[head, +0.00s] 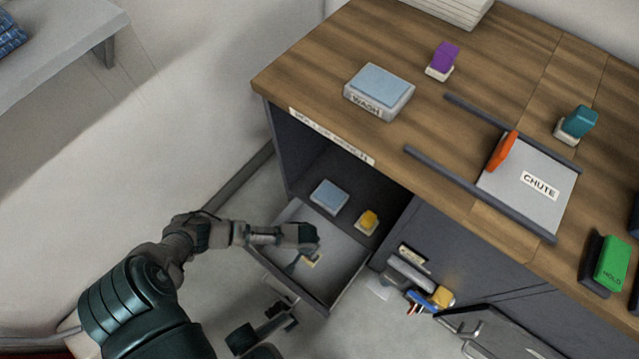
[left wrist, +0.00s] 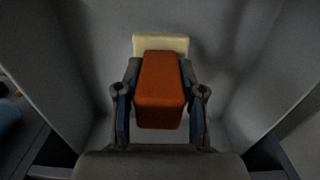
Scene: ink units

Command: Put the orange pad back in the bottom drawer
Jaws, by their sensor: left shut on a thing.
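My left gripper (head: 303,250) reaches down into an open drawer (head: 344,252) low in the bench. It is shut on the orange pad (left wrist: 160,88), an orange block with a cream base (left wrist: 160,43) at its far end. In the left wrist view the block sits between the two fingers, with grey drawer walls around it. In the head view the gripper hides most of the pad; a small cream patch shows beside the fingers. I cannot tell whether the base touches the drawer floor. My right gripper is not clearly seen.
A light-blue pad (head: 329,196) and a yellow unit (head: 368,221) are farther back in the drawer. On the bench top are a WASH block (head: 379,90), a purple unit (head: 441,62), a teal unit (head: 577,123), a CHUTE plate (head: 525,190) with an orange piece (head: 501,151), and a green HOLD block (head: 607,262).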

